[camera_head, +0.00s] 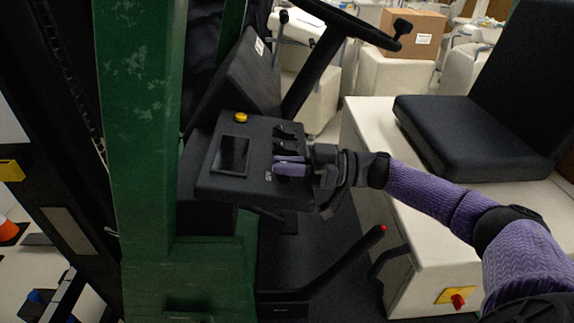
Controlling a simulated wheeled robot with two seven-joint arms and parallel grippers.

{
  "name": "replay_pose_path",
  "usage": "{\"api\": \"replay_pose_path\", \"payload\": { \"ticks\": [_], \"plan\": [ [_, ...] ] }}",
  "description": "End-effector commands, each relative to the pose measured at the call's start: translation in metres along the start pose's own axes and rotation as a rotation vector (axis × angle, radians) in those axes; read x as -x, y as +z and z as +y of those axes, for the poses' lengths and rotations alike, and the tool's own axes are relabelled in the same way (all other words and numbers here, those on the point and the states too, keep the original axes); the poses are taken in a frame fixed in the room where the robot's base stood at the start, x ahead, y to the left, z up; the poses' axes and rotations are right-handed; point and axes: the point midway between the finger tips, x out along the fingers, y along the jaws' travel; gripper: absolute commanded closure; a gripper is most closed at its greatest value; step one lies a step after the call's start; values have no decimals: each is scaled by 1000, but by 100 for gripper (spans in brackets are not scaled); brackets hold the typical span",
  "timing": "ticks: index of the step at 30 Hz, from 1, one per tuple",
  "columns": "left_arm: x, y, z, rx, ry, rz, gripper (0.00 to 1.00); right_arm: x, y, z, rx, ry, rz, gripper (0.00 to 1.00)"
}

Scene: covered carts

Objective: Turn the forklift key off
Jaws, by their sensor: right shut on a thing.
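The forklift's black control panel (225,185) sits left of centre, with a dark screen, a yellow button (241,117) and small black levers (287,131) on top. My right gripper (290,167) reaches in from the right, with its purple fingers low over the panel's right side. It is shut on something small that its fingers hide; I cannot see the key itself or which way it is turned. Small white lettering shows on the panel just left of the fingers. My left gripper is not in view.
A green mast post (140,150) stands at the left. The black steering wheel (340,18) is above the panel. A black seat (470,135) on a cream base is at the right. A red-tipped lever (350,260) rises below my arm. Covered carts and a cardboard box (413,30) stand behind.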

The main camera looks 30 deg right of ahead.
Motion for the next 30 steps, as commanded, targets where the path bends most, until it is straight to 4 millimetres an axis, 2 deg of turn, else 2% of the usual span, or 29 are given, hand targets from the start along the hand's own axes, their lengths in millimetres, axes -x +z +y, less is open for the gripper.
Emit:
{"api": "replay_pose_path", "payload": {
  "ticks": [2, 3, 7, 17, 20, 24, 27, 30],
  "plan": [
    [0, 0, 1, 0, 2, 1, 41, 0, 0, 0, 0, -1, 0, 100],
    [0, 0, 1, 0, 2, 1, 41, 0, 0, 0, 0, -1, 0, 82],
    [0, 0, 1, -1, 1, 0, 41, 0, 0, 0, 0, 0, 0, 54],
    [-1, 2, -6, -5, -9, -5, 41, 5, 1, 0, -1, 2, -1, 53],
    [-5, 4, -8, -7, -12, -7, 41, 26, 3, 0, -2, 4, -5, 53],
    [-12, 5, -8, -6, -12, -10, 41, 63, 4, 1, -3, 5, -6, 53],
    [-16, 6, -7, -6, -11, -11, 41, 83, 3, 1, 0, 3, -4, 53],
    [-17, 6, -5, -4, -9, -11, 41, 96, 2, 0, -1, 2, -1, 53]
  ]
}}
